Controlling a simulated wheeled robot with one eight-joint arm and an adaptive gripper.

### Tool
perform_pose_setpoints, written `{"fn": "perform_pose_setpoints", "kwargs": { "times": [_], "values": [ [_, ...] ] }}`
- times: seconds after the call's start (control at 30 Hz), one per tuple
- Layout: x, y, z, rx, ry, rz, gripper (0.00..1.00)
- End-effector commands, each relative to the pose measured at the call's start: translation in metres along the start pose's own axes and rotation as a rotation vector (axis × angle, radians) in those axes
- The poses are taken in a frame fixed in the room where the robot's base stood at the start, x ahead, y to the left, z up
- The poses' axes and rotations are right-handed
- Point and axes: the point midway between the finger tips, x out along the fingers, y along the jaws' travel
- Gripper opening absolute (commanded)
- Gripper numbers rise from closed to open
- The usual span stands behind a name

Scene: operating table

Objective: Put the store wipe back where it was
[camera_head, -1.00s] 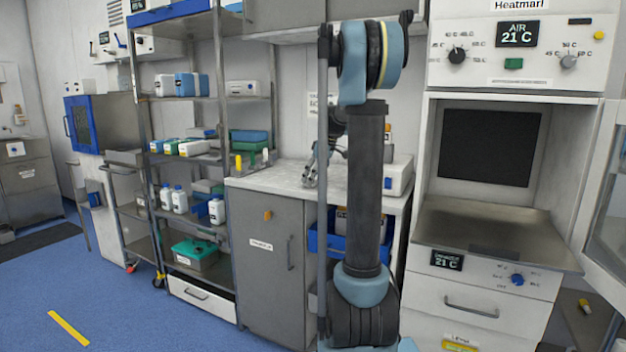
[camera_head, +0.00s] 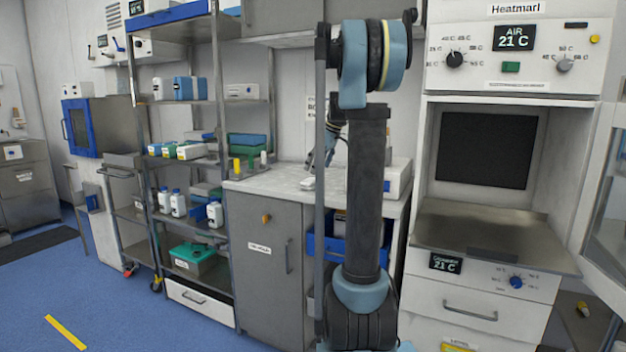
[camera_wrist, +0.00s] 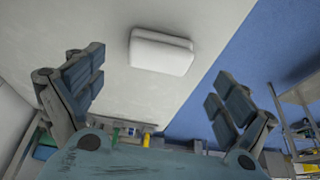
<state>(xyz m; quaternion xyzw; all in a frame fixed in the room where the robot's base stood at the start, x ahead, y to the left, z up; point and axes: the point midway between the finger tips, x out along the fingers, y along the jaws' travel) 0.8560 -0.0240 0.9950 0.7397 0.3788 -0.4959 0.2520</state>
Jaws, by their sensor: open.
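A small white packet (camera_wrist: 162,52), which looks like the store wipe, lies flat on the pale counter (camera_wrist: 125,90). In the head view it shows as a small white shape (camera_head: 308,184) near the counter's front edge. My gripper (camera_wrist: 160,98) is open and empty, with its fingers spread wide in the wrist view. The packet is beyond the fingertips and apart from them. In the head view my gripper (camera_head: 324,154) is above the counter, behind and above the packet, and partly hidden by my arm.
A shelf rack (camera_head: 222,120) with bottles and boxes stands left of the counter. A white device (camera_head: 398,178) is on the counter's right. Yellow, green and white items (camera_head: 250,160) are at its left back. The heated cabinet (camera_head: 490,205) stands at the right.

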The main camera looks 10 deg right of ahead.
Motion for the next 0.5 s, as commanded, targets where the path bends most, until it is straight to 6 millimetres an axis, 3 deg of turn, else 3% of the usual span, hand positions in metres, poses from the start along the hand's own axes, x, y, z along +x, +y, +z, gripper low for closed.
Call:
{"fn": "perform_pose_setpoints", "kwargs": {
  "times": [0.2, 0.5],
  "values": [
    [-0.038, 0.0, 0.0, 0.001, 0.0, 0.001, 0.94],
    [-0.059, 0.0, 0.0, 0.0, 0.0, 0.001, 0.94]
  ]
}}
